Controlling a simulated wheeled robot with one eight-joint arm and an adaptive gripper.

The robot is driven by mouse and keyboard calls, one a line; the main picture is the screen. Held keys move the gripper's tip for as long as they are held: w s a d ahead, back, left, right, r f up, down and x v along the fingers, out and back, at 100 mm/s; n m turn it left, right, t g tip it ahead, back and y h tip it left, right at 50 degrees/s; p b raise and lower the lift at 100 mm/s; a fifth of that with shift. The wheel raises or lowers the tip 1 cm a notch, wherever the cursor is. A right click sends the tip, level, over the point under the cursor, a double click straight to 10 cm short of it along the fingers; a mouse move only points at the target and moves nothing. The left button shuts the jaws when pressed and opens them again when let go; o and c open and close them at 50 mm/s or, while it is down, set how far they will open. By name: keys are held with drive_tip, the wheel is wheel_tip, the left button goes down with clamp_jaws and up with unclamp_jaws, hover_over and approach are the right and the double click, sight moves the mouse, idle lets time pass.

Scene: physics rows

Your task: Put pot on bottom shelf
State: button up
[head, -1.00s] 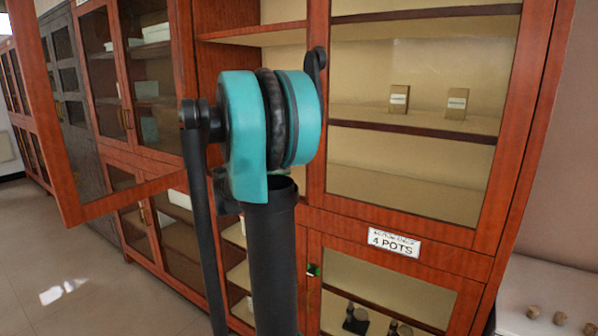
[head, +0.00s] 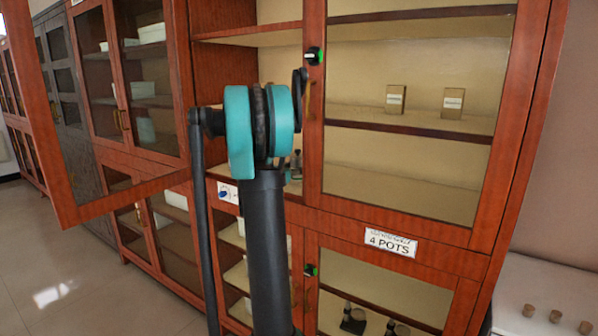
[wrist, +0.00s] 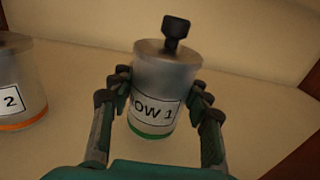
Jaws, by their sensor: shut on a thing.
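A grey cylindrical pot (wrist: 158,72) with a black knob, a label reading "OW 1" and a green band shows in the wrist view. My gripper (wrist: 160,90) is shut on it, one finger on each side. The pot is over or on a pale shelf surface (wrist: 250,110); I cannot tell if it touches. In the head view my arm hides the gripper and most of the open cabinet compartment. An upper shelf (head: 250,35) shows above, and part of a lower shelf (head: 294,187) beside my arm.
A second pot (wrist: 20,85) with label "2" and orange band stands left. An open glass door (head: 65,190) is at left; a glass door (head: 410,180) covers the right compartment. A "4 POTS" sign (head: 391,242) is below it.

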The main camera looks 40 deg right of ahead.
drive_tip(key=shift+d+f, duration=0.15)
drive_tip(key=shift+f, duration=0.7)
drive_tip(key=o, duration=1.4)
drive_tip(key=shift+f, duration=0.1)
drive_tip(key=shift+o, duration=0.2)
drive_tip(key=shift+a, duration=0.3)
drive_tip(key=v, duration=1.1)
drive_tip(key=shift+s+a, duration=0.1)
drive_tip(key=shift+a, duration=0.1)
